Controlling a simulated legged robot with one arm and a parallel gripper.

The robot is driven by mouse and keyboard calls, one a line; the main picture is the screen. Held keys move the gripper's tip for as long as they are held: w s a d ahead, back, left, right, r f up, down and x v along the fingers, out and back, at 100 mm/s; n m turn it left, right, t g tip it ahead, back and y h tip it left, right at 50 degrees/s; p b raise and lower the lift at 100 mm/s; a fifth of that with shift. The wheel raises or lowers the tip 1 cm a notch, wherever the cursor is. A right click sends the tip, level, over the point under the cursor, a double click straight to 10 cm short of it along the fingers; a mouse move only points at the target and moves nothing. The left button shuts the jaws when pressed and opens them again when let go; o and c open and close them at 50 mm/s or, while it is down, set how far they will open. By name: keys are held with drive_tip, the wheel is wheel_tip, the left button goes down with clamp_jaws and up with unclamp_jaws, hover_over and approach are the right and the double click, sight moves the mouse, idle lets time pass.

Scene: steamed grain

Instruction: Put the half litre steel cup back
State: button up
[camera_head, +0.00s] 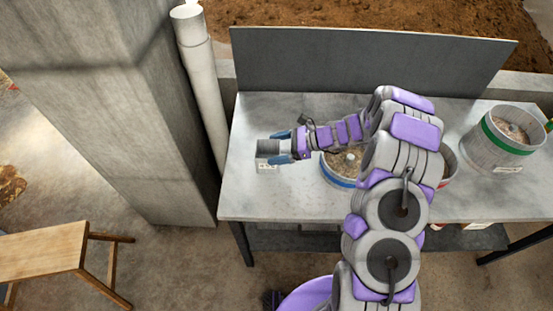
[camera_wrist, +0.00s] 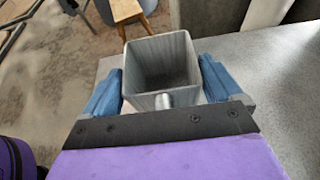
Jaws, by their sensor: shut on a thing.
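The steel cup (camera_head: 267,147) is a grey square-mouthed metal cup at the left end of the grey table (camera_head: 270,200). My gripper (camera_head: 279,147) is shut on it, with one blue finger on each side. In the wrist view the cup (camera_wrist: 160,62) stands between the blue fingers, its open mouth towards the camera and its inside looking empty. A short rounded metal piece shows on its near side. Whether the cup's base touches the table I cannot tell.
A blue-banded bucket of grain (camera_head: 337,178) stands right of my gripper, partly under my arm. A green-banded bucket (camera_head: 490,150) stands at the right. Another container (camera_head: 449,165) is mostly hidden by my arm. A grey back panel (camera_head: 370,65) and white pipe (camera_head: 205,85) border the table.

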drive_tip(key=f, duration=0.3)
drive_tip(key=f+b, duration=0.1)
drive_tip(key=shift+a+f, duration=0.2)
drive_tip(key=shift+a, duration=0.1)
drive_tip(key=shift+r, duration=0.15)
drive_tip(key=shift+d, duration=0.1)
drive_tip(key=o, duration=1.7)
drive_tip(key=shift+d, duration=0.1)
drive_tip(key=shift+o, duration=0.2)
drive_tip(key=shift+d+r, duration=0.2)
drive_tip(key=shift+d, duration=0.15)
drive_tip(key=p+v, duration=0.3)
drive_tip(key=v, duration=0.8)
